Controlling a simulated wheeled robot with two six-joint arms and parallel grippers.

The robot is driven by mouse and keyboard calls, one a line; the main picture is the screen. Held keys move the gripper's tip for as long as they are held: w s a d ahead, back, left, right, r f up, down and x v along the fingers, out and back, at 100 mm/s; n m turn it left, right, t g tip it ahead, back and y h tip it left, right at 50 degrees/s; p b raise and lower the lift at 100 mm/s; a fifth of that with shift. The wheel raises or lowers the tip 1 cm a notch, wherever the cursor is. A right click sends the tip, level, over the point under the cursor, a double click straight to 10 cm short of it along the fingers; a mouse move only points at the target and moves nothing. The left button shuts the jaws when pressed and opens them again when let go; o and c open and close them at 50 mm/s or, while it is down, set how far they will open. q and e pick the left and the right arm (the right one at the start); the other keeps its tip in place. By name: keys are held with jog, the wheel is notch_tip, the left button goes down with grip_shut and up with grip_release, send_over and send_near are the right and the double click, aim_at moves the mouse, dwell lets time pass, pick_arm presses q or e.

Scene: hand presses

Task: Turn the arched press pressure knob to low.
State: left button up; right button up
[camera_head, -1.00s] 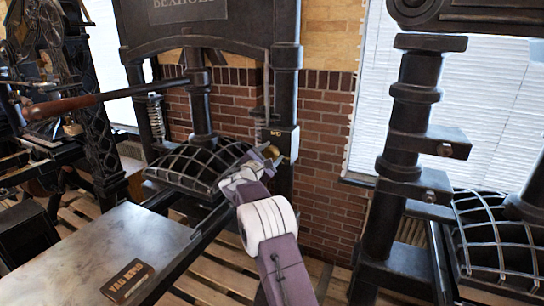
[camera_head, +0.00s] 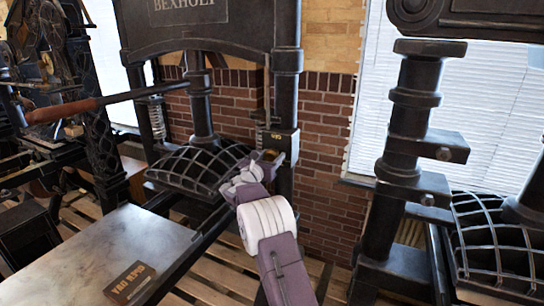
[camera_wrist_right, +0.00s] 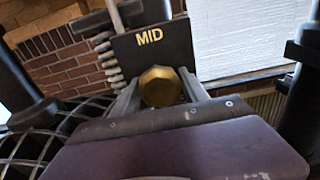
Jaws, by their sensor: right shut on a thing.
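The arched press (camera_head: 187,13) stands at the centre of the head view, with a name plate reading BEXHOLT on its arched top. Its brass pressure knob (camera_wrist_right: 160,87) shows in the right wrist view, below a dark plate (camera_wrist_right: 150,45) marked MID in yellow. My right gripper (camera_head: 267,158) is at the press's right column. In the wrist view the fingers of my right gripper (camera_wrist_right: 160,80) lie on both sides of the knob, shut on it. In the head view the gripper hides the knob. My left gripper is not in view.
A long lever with a wooden handle (camera_head: 62,109) reaches left from the press. A flat bed (camera_head: 105,252) with a lettered block (camera_head: 130,282) lies at front left. Another press (camera_head: 405,130) stands at right. A brick wall (camera_head: 325,150) is behind.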

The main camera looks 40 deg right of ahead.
jog(key=shift+f, duration=0.3)
jog(key=o, duration=1.3)
jog(key=shift+r, duration=0.1)
jog(key=shift+o, duration=0.2)
jog(key=shift+r, duration=0.1)
jog(key=shift+s+a, duration=0.1)
jog(key=shift+a, duration=0.2)
jog(key=b+v, duration=0.3)
jog(key=v, duration=0.5)
jog(key=shift+s+a, duration=0.2)
jog(key=shift+a, duration=0.05)
